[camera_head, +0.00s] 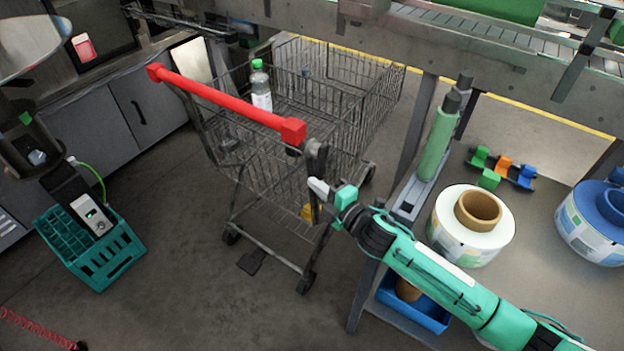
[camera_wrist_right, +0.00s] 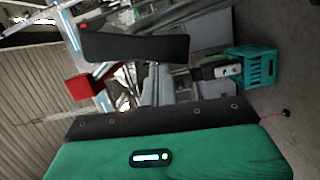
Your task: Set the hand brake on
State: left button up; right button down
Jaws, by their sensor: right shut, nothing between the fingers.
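The shopping trolley's red handle bar (camera_head: 225,102) runs slantwise in the head view, with a red block at each end. Below its right-hand end is a dark upright lever-like part (camera_head: 316,162), which seems to be the hand brake; its setting is unclear. My right gripper (camera_head: 319,187) is shut and empty, its pale tip close by this part; I cannot tell whether they touch. In the right wrist view, a dark bar (camera_wrist_right: 135,47), perhaps the lever, lies across the picture beyond my green gripper body. A red handle end (camera_wrist_right: 90,83) shows beside it. My left gripper is not in view.
The wire trolley (camera_head: 350,95) holds a green-capped bottle (camera_head: 261,88). A teal crate (camera_head: 112,262) stands on the floor at left. The floor before the trolley is mostly clear.

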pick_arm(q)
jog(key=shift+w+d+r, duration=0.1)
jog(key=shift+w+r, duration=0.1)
pick_arm(e)
jog(key=shift+r, duration=0.1)
dwell(0.4)
pick_arm(q)
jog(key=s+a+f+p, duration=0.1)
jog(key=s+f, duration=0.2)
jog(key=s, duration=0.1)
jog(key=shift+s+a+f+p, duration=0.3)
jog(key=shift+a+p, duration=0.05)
jog(key=shift+p, duration=0.05)
pick_arm(e)
notch_tip(320, 180, up, 20)
